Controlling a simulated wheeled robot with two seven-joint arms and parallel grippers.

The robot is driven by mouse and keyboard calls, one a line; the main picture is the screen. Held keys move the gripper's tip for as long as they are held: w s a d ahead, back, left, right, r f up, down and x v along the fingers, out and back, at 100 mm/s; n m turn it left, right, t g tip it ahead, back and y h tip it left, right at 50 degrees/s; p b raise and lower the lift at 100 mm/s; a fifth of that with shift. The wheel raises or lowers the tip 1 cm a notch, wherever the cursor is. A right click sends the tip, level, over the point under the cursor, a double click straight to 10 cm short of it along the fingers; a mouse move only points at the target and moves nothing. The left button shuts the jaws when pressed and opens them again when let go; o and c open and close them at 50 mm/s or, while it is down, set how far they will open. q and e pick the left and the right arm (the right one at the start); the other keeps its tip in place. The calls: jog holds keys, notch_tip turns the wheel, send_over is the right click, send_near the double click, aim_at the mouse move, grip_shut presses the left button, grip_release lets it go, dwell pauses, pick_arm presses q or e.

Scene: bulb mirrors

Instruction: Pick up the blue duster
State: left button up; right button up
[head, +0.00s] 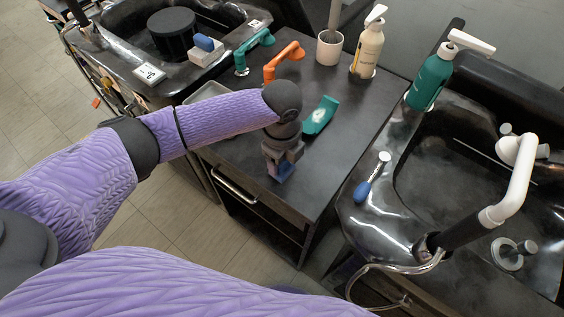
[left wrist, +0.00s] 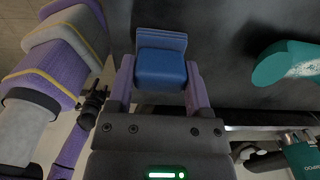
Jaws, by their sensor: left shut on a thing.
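My left gripper (head: 284,160) is over the front part of the dark cabinet top. It is shut on the blue duster (head: 287,171), a small blue block. In the left wrist view the blue duster (left wrist: 161,68) sits between the two fingers (left wrist: 159,92), with a paler blue-violet strip at its far end. In the head view the gripper hides most of the duster, and I cannot tell whether it touches the surface. My right gripper is not in view.
An orange tool (head: 284,61), a teal tool (head: 254,50), a white cup (head: 329,47) and a cream pump bottle (head: 368,48) stand farther back. Sinks flank the cabinet; a blue-handled brush (head: 364,188) is on the right one.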

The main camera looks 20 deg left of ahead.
pick_arm(q)
jog(key=shift+c, duration=1.2)
notch_tip(320, 180, up, 10)
jog(key=p, duration=0.3)
